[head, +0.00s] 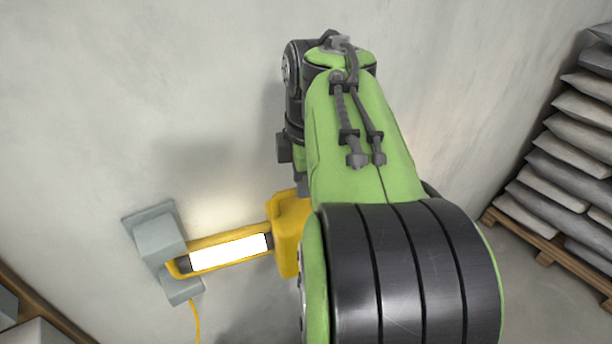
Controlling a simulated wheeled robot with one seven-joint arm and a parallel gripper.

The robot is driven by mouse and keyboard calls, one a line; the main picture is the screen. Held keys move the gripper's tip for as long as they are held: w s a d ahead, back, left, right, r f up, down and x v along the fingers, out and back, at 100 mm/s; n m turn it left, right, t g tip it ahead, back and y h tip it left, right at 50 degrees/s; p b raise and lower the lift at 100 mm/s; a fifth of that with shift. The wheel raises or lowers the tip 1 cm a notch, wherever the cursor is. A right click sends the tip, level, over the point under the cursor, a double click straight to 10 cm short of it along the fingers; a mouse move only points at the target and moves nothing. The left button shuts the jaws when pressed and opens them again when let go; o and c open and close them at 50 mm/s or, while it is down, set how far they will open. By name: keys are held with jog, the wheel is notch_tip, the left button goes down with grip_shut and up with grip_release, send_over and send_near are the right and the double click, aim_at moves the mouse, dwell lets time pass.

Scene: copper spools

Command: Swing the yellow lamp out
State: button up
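The yellow lamp (204,239) is at the lower left of the head view, joined to a grey wall bracket (158,238). Its white light panel (228,253) is lit. The lamp's arm runs to the right from the bracket and ends in a wider yellow block (287,228), partly hidden behind my arm. My green and black arm fills the middle of the view and reaches towards the wall. My gripper's fingers are hidden behind the arm, so I cannot tell whether they touch the lamp or whether they are open.
A pale wall (150,80) stands behind the lamp. A yellow cable (195,320) hangs below the bracket. Several stacked grey sacks (570,140) lie on a wooden pallet (515,235) at the right. Grey blocks with a brown edge (35,332) are at the lower left.

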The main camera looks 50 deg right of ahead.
jog(key=r+m, duration=0.1)
jog(key=d+r+m+p, duration=0.1)
jog(key=m, duration=0.1)
jog(key=r+m, duration=0.2)
jog(key=shift+s+d+r+t+p, duration=0.1)
jog(key=shift+s+d+t+p, duration=0.1)
jog(key=shift+s+t+p, duration=0.15)
grip_shut()
notch_tip(320, 180, up, 6)
jog(key=w+m+h+p, duration=0.1)
jog(key=m+p, duration=0.2)
jog(key=m, duration=0.9)
jog(key=shift+t, duration=0.35)
jog(key=b+x, duration=0.3)
jog(key=x, duration=0.7)
jog(key=shift+f+b, duration=0.2)
jog(key=shift+b, duration=0.15)
jog(key=s+a, duration=0.2)
jog(key=s, duration=0.1)
jog(key=shift+s+f, duration=0.2)
jog(key=shift+f, duration=0.2)
jog(key=shift+w, duration=0.1)
jog(key=shift+d, duration=0.1)
